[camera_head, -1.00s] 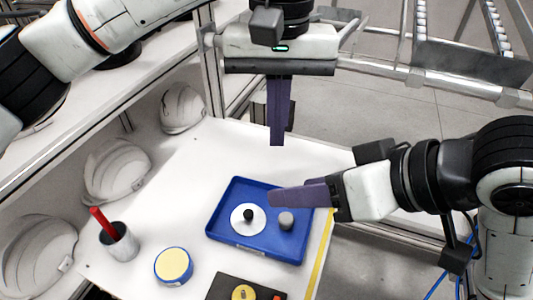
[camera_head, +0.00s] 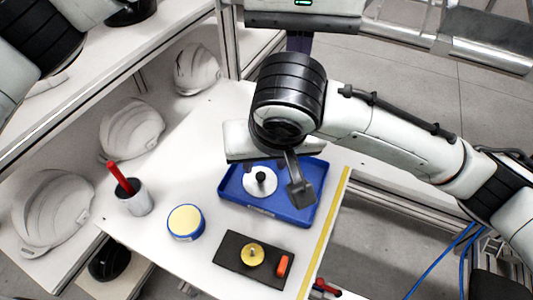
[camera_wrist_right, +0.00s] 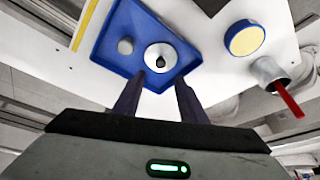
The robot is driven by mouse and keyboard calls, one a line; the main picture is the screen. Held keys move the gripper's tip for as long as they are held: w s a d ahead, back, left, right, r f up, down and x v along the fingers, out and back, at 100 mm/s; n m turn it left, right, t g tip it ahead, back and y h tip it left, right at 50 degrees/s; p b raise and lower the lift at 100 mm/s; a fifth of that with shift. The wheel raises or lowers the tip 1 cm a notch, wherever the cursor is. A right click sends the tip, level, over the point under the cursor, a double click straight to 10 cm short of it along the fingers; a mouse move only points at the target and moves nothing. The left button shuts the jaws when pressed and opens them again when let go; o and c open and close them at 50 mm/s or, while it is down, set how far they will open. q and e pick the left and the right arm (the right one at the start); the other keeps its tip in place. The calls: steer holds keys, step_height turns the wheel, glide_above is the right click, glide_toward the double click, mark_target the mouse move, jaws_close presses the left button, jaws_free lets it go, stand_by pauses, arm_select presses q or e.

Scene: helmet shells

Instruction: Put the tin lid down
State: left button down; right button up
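The tin lid, seen as a white disc with a black knob (camera_head: 250,187), lies in the blue tray (camera_head: 322,185). It also shows in the right wrist view (camera_wrist_right: 151,50), between and beyond my fingertips. My right gripper (camera_wrist_right: 158,92) is open and empty, its two fingers apart. A round blue tin with a pale yellow top (camera_head: 186,221) stands left of the tray.
A grey cylinder (camera_wrist_right: 125,46) stands in the tray beside the lid. A grey cup (camera_head: 139,202) holds a red-handled item. A dark board (camera_head: 232,258) bears a yellow knobbed piece and an orange block. White helmet shells (camera_head: 133,130) sit on the left shelf. White tabletop around the tin is clear.

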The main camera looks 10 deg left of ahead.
mark_target(260, 174)
steer(key=x, duration=0.9)
steer(key=shift+c, duration=0.2)
jaws_close()
arm_select(q)
steer(key=c, duration=2)
jaws_free()
steer(key=shift+c, duration=0.2)
